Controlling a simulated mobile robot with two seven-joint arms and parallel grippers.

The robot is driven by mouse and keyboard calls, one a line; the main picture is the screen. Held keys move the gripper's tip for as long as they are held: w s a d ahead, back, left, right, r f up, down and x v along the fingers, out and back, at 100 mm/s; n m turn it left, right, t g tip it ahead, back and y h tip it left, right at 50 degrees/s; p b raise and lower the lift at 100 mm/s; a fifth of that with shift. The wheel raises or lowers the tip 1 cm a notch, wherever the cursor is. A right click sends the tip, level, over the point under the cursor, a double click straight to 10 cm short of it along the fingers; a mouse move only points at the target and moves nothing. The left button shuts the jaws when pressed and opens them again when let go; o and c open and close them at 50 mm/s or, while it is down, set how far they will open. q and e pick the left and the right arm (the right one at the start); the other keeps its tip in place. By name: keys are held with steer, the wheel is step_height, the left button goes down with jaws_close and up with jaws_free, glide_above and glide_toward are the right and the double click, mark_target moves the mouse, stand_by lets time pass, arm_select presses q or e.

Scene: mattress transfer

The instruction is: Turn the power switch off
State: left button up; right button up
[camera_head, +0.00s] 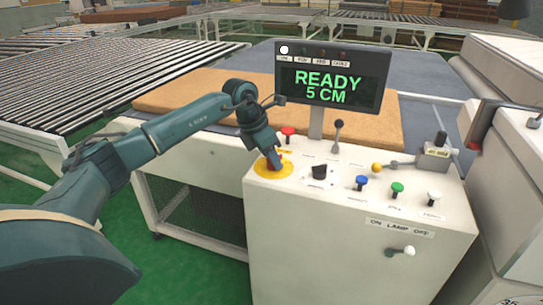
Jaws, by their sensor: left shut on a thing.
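The white control console (345,250) stands front right, with knobs and levers on its sloped top. My left gripper (274,162) points down at the yellow disc (287,170) at the panel's left edge. It is shut on a knob there, which the fingers mostly hide. A black rotary knob (320,172) sits just to the right, apart from my gripper. The small labels are unreadable, so I cannot tell which control is the power switch. The display (335,88) is lit and reads "READY 5 CM". My right gripper is not in view.
A red button (288,131), a black lever (338,125), and blue (362,182), green (397,188) and white (433,195) knobs share the panel. A lamp lever (402,252) is on the front. An orange-brown mattress (190,92) lies behind. Roller conveyors (90,85) fill the left.

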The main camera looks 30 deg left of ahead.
arm_select(q)
steer(key=shift+n, duration=0.4)
steer(key=n, duration=0.1)
steer(key=n+y, duration=0.1)
steer(key=n, duration=0.1)
steer(key=shift+d+n+t+y, duration=0.15)
steer(key=shift+n+t+y, duration=0.15)
steer(key=n+y, duration=0.1)
steer(key=n, duration=0.3)
steer(key=shift+d+n+y, duration=0.15)
steer(key=shift+n+y, duration=0.15)
steer(key=shift+y, duration=0.1)
steer(key=n+y, duration=0.1)
steer(key=n, duration=0.1)
steer(key=n+g+b, duration=0.1)
steer(key=n, duration=0.2)
steer(key=shift+w+d+y, duration=0.1)
steer(key=shift+y, duration=0.3)
steer(key=shift+n+g+y, duration=0.6)
steer(key=shift+n, duration=1.4)
steer(key=o, duration=0.9)
steer(key=shift+o, duration=0.2)
steer(key=shift+r, duration=0.1)
